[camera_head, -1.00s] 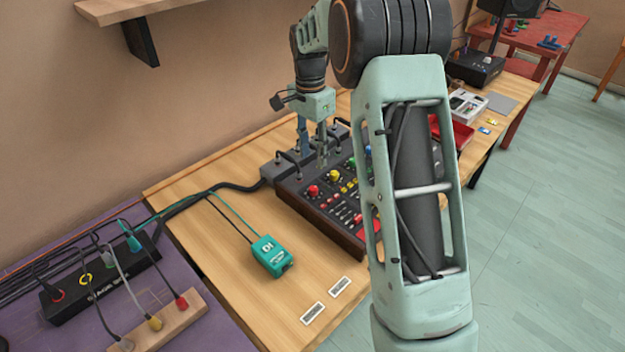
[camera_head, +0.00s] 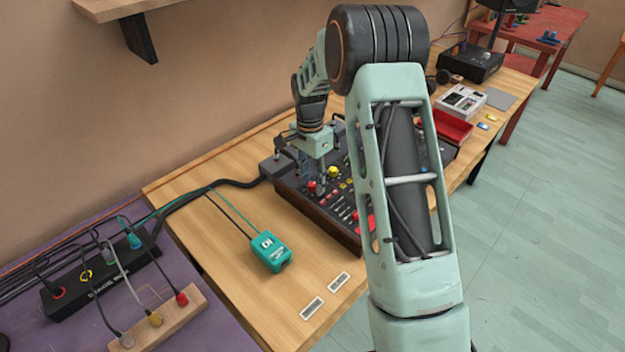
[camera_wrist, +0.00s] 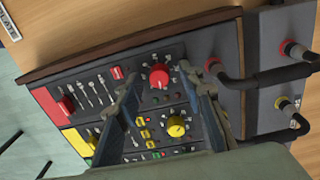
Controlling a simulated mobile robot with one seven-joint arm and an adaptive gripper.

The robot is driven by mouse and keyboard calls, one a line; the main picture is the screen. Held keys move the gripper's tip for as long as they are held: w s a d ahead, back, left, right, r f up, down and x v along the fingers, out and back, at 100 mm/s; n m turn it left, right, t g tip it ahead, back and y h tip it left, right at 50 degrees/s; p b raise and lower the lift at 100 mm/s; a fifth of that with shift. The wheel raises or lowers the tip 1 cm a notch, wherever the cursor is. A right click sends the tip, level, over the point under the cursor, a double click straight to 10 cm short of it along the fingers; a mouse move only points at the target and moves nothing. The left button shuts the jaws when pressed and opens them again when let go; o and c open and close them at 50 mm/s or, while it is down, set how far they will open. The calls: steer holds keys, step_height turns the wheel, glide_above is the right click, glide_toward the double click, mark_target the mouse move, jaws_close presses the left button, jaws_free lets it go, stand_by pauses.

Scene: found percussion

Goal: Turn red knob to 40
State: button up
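The red knob (camera_wrist: 159,76) is round and sits on the dark mixer panel (camera_wrist: 100,67), with small tick marks around it. In the wrist view it shows between the tips of my gripper (camera_wrist: 159,84), with a finger on either side. The fingers are apart; I cannot tell whether they touch the knob or how high they are above it. In the head view my gripper (camera_head: 318,180) points down over the near left part of the mixer, beside the red knob (camera_head: 311,187). The knob's number markings are too small to read.
A yellow knob (camera_wrist: 176,127) sits close by on the panel. Black cables plug in along the mixer's edge, one with a red collar (camera_wrist: 213,66). A teal box (camera_head: 271,252) lies on the wooden table left of the mixer. A red tray (camera_head: 452,127) stands beyond.

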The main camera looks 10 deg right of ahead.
steer(key=shift+c, duration=0.4)
jaws_close()
steer(key=shift+n, duration=0.3)
steer(key=n+b, duration=0.1)
steer(key=n, duration=0.3)
steer(key=shift+a, duration=0.1)
steer(key=n, duration=0.5)
steer(key=shift+n, duration=0.4)
steer(key=shift+r, duration=0.1)
steer(key=shift+o, duration=0.4)
jaws_free()
